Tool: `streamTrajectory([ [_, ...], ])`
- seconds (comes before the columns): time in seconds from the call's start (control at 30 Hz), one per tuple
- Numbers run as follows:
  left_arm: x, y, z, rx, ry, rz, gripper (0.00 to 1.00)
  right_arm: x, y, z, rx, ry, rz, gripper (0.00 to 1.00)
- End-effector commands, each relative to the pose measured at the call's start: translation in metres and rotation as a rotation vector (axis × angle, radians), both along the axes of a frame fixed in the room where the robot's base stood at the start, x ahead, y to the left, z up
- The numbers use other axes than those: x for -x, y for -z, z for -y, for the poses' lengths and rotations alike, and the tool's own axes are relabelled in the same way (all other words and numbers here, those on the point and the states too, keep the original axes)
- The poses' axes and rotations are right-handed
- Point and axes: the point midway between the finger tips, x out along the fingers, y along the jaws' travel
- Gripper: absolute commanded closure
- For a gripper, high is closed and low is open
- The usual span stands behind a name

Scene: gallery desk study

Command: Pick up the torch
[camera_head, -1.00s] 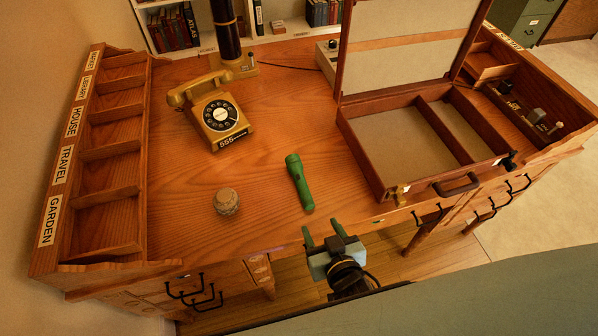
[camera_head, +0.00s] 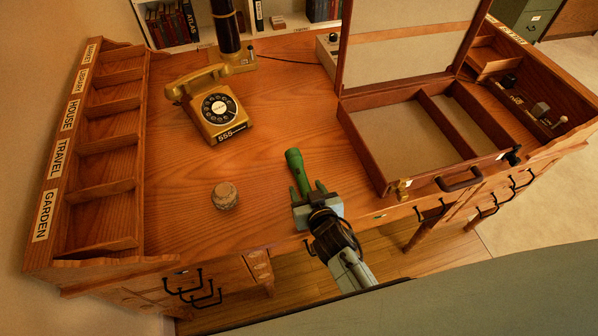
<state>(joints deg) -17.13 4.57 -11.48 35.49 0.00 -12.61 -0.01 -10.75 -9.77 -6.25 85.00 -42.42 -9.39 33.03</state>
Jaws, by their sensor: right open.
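The green torch (camera_head: 295,166) lies on the wooden desk (camera_head: 270,115), its wide head pointing to the back. Its lower end is hidden by my right gripper. My right gripper (camera_head: 308,188) is open at the front of the desk, with its two green fingers on either side of the torch's lower part. I cannot tell whether the fingers touch it. My left gripper is not in view.
An open briefcase (camera_head: 366,155) stands right of the torch, its lid raised. A small round pot (camera_head: 225,195) sits to the left. A yellow rotary telephone (camera_head: 210,105) is behind it. Labelled pigeonholes (camera_head: 105,150) line the left edge. The desk between pot and torch is clear.

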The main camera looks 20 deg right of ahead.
Motion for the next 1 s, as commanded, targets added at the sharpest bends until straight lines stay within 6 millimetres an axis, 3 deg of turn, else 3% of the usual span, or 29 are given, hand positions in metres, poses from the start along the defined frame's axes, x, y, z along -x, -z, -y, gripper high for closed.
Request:
streamTrajectory([
  [0.3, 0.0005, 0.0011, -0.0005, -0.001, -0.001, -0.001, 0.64, -0.0050, 0.0020, -0.0003, 0.000, 0.000, 0.000, 0.49],
  [0.7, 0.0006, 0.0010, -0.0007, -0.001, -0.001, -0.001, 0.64, -0.0048, 0.0020, -0.0005, 0.000, 0.000, 0.000, 1.00],
  [1.0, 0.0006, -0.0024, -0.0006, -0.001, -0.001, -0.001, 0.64, -0.0055, -0.0052, -0.0004, 0.000, -0.001, 0.003, 1.00],
])
